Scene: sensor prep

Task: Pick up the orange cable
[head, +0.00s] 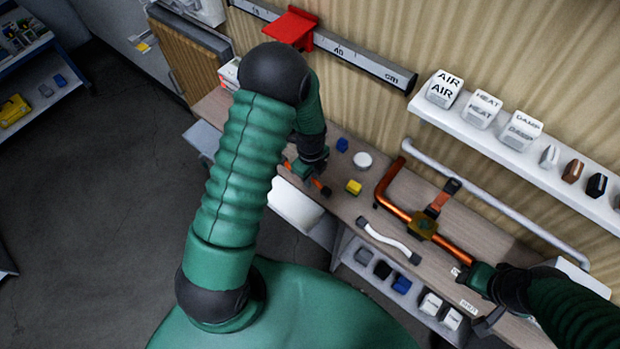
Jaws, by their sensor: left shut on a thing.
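The orange cable (318,186) has a dark end and lies at the left part of the wooden workbench (340,203). My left gripper (307,172) is shut on it from above and covers its middle. Short orange parts show on both sides of the gripper. I cannot tell whether the cable touches the bench. My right gripper (472,277) is at the right end of the bench, close to the end of a copper pipe. Its fingers are too small and dark to tell whether they are open.
The bent copper pipe (390,205) with a brass fitting, a white cable (388,238), a yellow block (353,187), a blue block (342,144) and a white disc (362,160) are on the bench. A wall shelf (480,140) with labelled blocks hangs behind.

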